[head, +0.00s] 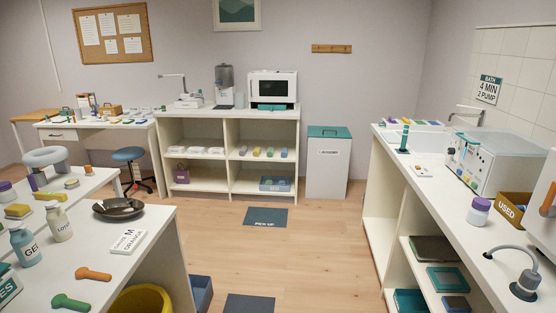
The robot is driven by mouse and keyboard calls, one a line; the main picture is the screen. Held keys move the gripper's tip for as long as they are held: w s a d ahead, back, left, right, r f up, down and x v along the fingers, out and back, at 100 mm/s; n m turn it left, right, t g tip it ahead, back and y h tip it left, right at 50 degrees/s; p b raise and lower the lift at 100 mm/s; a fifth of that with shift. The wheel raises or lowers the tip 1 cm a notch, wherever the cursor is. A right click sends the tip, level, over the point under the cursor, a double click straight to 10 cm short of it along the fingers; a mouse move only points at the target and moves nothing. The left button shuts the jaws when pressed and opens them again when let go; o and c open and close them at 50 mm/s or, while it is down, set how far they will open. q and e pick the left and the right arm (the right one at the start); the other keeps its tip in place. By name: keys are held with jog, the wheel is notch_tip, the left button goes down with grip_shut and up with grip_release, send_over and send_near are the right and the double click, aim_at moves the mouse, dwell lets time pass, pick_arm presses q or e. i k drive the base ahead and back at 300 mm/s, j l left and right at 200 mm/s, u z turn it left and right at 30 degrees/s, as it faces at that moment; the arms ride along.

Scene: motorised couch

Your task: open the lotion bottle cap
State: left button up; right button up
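The lotion bottle (60,226) is a cream bottle with a dark label that seems to read "LOTION". It stands upright on the white counter (115,265) at the left of the head view. A narrow neck and top show at its upper end; whether the cap is open is too small to tell. Neither of my grippers is in view.
A blue-grey bottle marked "GEL" (25,246) stands just left of the lotion bottle. The wooden floor (300,245) between the counters is open.

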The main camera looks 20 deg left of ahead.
aim_at(53, 203)
jog(key=i+z, duration=0.3)
jog(key=i, duration=0.25)
jog(key=i+j+z, duration=0.15)
jog(key=i+z, duration=0.15)
jog(key=i, duration=0.25)
jog(key=i+u, duration=0.15)
jog(key=u, duration=0.3)
jog(key=i+l+u, duration=0.15)
jog(key=u, duration=0.35)
jog(key=i+l+u, duration=0.15)
jog(key=u, duration=2.3)
